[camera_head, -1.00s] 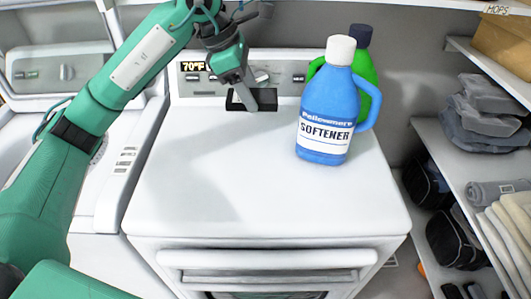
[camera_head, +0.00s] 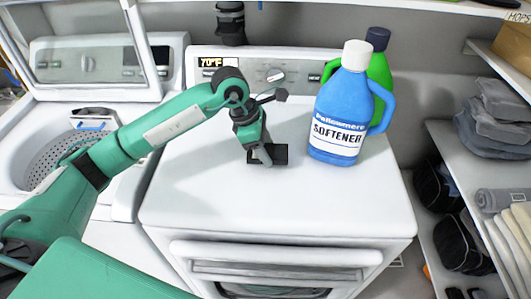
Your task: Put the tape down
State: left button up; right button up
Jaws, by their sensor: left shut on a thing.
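My left gripper (camera_head: 262,157) is over the white top of the dryer (camera_head: 210,195), in front of its control panel. It points down and is shut on a small black thing, which I take to be the tape (camera_head: 280,154). The tape is low, at or just above the dryer top; I cannot tell if it touches. The gripper hides part of it. My right gripper is not in view.
A blue softener bottle (camera_head: 341,112) stands on the dryer just right of my gripper, with a green bottle (camera_head: 379,73) behind it. The dryer top is clear in front. An open washer (camera_head: 30,135) is at left. Shelves with folded cloths (camera_head: 497,125) are at right.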

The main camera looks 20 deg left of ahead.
pick_arm(q)
jog(key=shift+f, duration=1.5)
jog(key=shift+f, duration=0.1)
jog(key=shift+f, duration=0.1)
jog(key=o, duration=1)
jog(key=shift+o, duration=0.2)
